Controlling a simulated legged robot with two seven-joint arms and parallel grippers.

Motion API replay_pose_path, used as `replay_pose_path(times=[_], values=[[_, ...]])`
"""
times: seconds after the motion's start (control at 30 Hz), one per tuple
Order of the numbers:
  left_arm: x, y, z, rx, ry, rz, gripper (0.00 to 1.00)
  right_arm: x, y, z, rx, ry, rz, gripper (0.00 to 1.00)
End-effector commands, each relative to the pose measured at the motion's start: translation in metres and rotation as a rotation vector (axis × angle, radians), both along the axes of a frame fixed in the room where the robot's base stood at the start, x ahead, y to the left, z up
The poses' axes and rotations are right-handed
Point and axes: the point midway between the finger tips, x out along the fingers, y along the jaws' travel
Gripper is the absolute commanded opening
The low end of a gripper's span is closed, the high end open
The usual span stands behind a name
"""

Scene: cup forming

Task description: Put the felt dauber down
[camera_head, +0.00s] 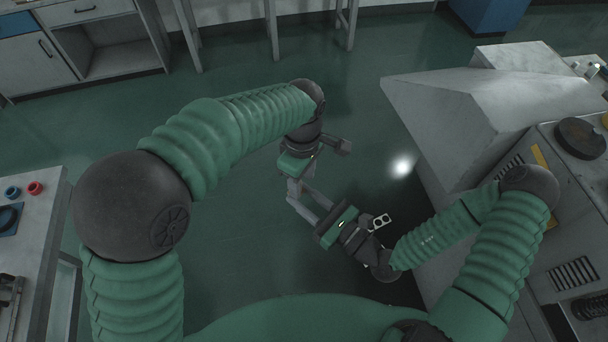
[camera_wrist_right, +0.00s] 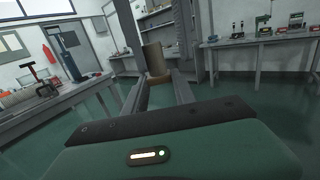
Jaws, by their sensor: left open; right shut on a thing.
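The felt dauber appears to be the tan-brown cylinder (camera_wrist_right: 154,58) between my right fingertips in the right wrist view. My right gripper (camera_wrist_right: 158,82) is shut on it and holds it up, clear of any table. In the head view my right gripper (camera_head: 303,199) points toward the upper left, over the floor. My left gripper (camera_head: 301,179) is open and points down, close to the right fingertips. I cannot make out the dauber in the head view, where the two grippers crowd together. I cannot tell whether the left fingers touch it.
A grey table (camera_head: 40,232) at the left holds a blue ring (camera_head: 12,192) and a red ring (camera_head: 35,188). A grey machine with a sloped hood (camera_head: 480,110) stands at the right. Open green floor (camera_head: 235,250) lies between them. The wrist view shows a cluttered bench (camera_wrist_right: 75,94) at left.

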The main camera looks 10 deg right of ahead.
Motion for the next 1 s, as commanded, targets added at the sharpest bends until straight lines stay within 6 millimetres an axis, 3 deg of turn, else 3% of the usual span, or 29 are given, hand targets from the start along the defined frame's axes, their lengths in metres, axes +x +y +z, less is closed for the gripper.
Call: replay_pose_path(times=[0.03,0.3,0.5,0.53,0.7,1.0], values=[[0.0009,-0.0011,0.0004,-0.001,-0.003,-0.001,0.33,-0.0008,0.0004,0.0002,0.001,-0.001,0.003,0.00],[0.0026,-0.0033,0.0011,-0.005,-0.009,-0.001,0.00,-0.0023,0.0014,0.0009,0.002,-0.002,0.010,0.00],[0.0038,-0.0033,0.0021,-0.008,-0.013,-0.001,0.00,-0.0041,0.0040,0.0015,0.003,0.000,0.016,0.00],[0.0039,-0.0033,0.0023,-0.008,-0.013,-0.001,0.00,-0.0041,0.0044,0.0016,0.003,0.000,0.017,0.35],[0.0037,-0.0023,0.0021,-0.007,-0.012,-0.001,0.00,-0.0040,0.0046,0.0017,0.004,-0.001,0.016,0.57],[0.0027,-0.0025,0.0015,-0.003,-0.009,-0.001,0.00,-0.0024,0.0017,0.0007,0.003,-0.001,0.010,0.58]])
